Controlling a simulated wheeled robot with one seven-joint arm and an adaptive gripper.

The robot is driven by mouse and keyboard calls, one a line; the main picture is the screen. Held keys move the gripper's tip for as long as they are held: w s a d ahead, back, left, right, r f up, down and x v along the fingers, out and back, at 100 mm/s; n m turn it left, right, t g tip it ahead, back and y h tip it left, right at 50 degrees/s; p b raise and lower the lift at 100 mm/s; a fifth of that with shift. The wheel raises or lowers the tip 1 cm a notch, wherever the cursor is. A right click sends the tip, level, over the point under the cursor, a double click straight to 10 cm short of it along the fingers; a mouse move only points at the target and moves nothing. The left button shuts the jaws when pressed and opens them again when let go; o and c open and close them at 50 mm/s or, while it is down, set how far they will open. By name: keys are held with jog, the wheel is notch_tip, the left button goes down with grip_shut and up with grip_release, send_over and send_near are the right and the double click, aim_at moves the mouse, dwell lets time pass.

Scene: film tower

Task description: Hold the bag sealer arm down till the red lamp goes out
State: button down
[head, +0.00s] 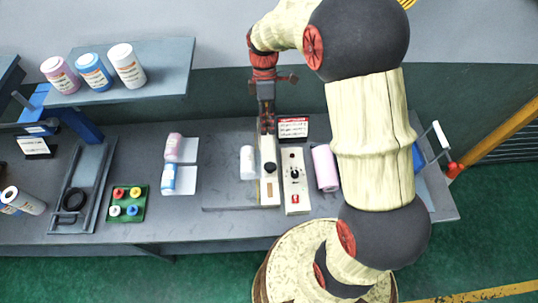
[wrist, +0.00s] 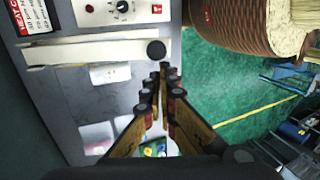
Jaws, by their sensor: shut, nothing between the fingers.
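The bag sealer arm (head: 269,185) is a pale bar with a black knob (head: 270,167) on the bench, and it also shows in the wrist view (wrist: 90,52). Beside it is a pale control box (head: 293,180) with a black dial and red switch. A small dark red lamp (wrist: 89,8) shows on the box in the wrist view; I cannot tell whether it is lit. My gripper (head: 266,128) is shut and empty. In the wrist view the fingertips (wrist: 163,76) appear just beside the knob, and contact cannot be made out.
A red and white sign (head: 293,127) stands behind. Bottles stand on the shelf (head: 165,75) at upper left. My arm hides part of the bench's right side.

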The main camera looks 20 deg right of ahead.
aim_at(270, 167)
jog(key=p+x, duration=0.2)
jog(key=x, duration=1.2)
jog(key=shift+s, duration=0.1)
jog(key=shift+r, duration=0.1)
